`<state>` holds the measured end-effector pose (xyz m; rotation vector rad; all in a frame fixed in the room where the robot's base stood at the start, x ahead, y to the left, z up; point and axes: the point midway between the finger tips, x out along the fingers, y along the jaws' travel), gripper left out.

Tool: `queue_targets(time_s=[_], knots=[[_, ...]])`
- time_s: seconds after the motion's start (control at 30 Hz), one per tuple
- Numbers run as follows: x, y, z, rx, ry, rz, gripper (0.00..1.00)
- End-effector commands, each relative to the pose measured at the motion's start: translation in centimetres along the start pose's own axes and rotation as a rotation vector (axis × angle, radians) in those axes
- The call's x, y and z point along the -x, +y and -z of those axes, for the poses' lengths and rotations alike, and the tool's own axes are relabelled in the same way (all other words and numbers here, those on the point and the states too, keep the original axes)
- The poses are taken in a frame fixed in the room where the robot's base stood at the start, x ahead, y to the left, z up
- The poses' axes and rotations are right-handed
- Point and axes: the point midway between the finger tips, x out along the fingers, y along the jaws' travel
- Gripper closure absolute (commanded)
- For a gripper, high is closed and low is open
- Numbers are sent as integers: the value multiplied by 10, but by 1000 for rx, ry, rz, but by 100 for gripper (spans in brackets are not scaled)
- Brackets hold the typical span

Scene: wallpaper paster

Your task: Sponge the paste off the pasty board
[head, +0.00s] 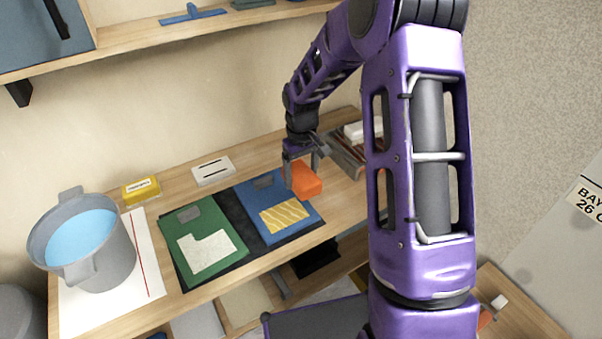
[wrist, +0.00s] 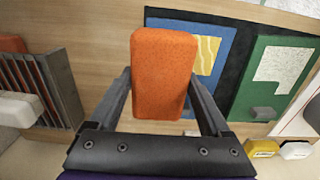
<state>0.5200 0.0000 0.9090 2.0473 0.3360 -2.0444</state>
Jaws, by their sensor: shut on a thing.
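My gripper (head: 303,160) is shut on an orange sponge (head: 305,181), which fills the space between the fingers in the wrist view (wrist: 164,75). The sponge is over or beside the right edge of the blue board (head: 290,225); I cannot tell whether it touches anything. The blue board carries a yellow patch with pale wavy streaks (head: 284,215), which looks like paste. In the wrist view the patch (wrist: 207,53) is partly hidden behind the sponge. A green board (head: 198,270) with a pale, dry-looking patch (head: 207,251) lies to the left. Both boards lie on a dark mat (head: 237,217).
A grey bucket of blue water (head: 128,262) stands on a white sheet (head: 147,270) at the left. A yellow box (head: 141,191) and a white box (head: 213,171) stand along the back. A slotted rack (head: 345,157) is right of the gripper. A shelf (head: 130,42) hangs above.

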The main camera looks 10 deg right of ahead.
Motion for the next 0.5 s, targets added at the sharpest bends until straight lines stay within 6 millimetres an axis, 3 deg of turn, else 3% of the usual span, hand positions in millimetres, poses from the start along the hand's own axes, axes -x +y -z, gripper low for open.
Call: queue_targets(time_s=[0.27, 0.5], knots=[[-9, 0, 0, -1, 0, 0, 76], [-35, 0, 0, 0, 0, 0, 76]])
